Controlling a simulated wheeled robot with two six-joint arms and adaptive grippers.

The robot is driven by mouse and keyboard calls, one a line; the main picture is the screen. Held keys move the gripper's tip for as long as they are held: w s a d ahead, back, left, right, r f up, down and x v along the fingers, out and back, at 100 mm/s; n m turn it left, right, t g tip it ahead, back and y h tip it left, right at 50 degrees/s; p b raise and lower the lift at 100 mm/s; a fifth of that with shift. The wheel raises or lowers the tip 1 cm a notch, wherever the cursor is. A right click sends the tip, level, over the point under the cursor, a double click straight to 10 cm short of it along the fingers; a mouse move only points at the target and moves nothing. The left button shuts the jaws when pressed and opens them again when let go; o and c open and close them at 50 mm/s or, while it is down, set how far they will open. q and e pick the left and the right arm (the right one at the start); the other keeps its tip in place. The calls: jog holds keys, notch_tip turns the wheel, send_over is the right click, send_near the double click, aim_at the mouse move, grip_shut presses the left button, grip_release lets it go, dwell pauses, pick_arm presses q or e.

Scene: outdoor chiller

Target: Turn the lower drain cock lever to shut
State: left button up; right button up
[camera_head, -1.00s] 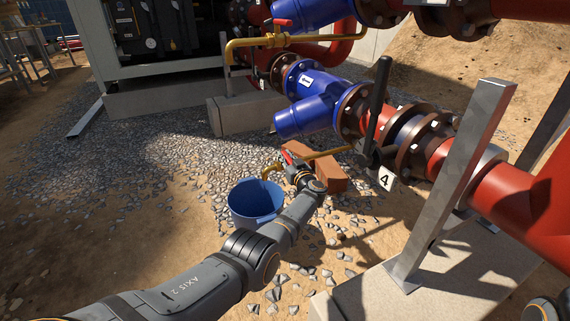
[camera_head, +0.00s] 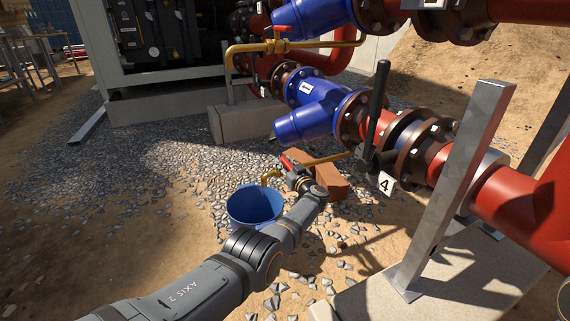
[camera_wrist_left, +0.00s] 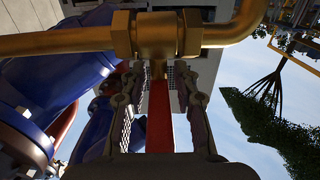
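The lower drain cock is on a brass pipe (camera_head: 322,159) that bends down over a blue bucket (camera_head: 255,207). Its red lever (camera_head: 287,163) is partly hidden by my left gripper (camera_head: 293,172) in the head view. In the left wrist view the brass cock body (camera_wrist_left: 157,35) crosses the top, and the red lever (camera_wrist_left: 160,115) stands at right angles to the pipe. The two fingers of my left gripper (camera_wrist_left: 160,100) are on either side of the lever, with narrow gaps beside it. My right gripper is out of view.
An upper brass pipe has its own red lever (camera_head: 283,28). A blue strainer (camera_head: 308,118), a dark upright handle (camera_head: 376,105) and a steel post (camera_head: 455,190) stand close to the right. Bricks (camera_head: 318,176) lie behind my left gripper. Gravel is open to the left.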

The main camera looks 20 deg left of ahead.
aim_at(285, 159)
pick_arm(q)
jog(key=shift+o, duration=0.6)
jog(key=shift+r, duration=0.1)
jog(key=shift+r, duration=0.15)
notch_tip(285, 159, up, 10)
jog(key=shift+f, duration=0.15)
